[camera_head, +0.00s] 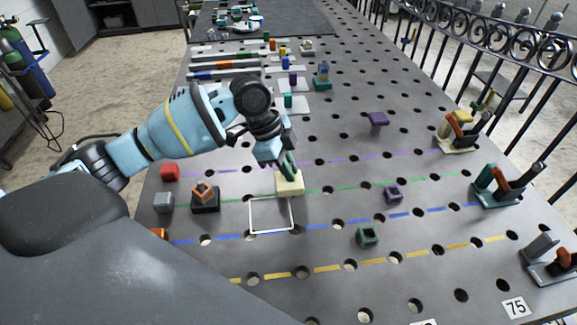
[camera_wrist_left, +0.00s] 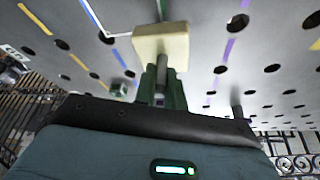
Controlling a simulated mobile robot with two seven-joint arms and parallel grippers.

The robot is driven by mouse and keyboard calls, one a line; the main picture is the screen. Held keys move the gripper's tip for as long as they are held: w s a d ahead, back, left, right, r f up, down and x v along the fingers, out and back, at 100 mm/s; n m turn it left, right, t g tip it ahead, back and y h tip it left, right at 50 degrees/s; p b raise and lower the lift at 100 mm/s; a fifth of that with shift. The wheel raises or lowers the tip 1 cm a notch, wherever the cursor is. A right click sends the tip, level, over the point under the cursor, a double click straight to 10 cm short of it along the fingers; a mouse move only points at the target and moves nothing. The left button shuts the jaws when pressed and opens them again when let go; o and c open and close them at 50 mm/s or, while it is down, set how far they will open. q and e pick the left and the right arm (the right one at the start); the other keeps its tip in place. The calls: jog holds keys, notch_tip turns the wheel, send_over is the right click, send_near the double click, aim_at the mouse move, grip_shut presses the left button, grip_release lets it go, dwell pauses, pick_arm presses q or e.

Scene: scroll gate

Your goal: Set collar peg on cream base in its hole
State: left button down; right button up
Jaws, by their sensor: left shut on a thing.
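A cream base (camera_head: 289,184) shows just below my left gripper (camera_head: 277,158) in the head view. In the left wrist view the cream base (camera_wrist_left: 160,42) has a grey peg (camera_wrist_left: 161,76) standing between dark green upright parts (camera_wrist_left: 175,90). My left gripper is shut on the upper part of this piece; the jaws themselves are mostly hidden. I cannot tell whether the base touches the table. A white square outline (camera_head: 252,216) is on the table just in front of the base. My right gripper is not in view.
An orange piece on a black base (camera_head: 206,208), a red cube (camera_head: 170,171) and a grey cube (camera_head: 163,201) are to the left. Holes dot the table.

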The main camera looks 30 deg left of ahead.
pick_arm(q)
jog(key=shift+f, duration=1.4)
dwell(0.4)
jog(key=c, duration=1.5)
grip_release()
jog(key=shift+o, duration=0.6)
jog(key=v, duration=0.8)
jog(key=shift+d+f, duration=0.1)
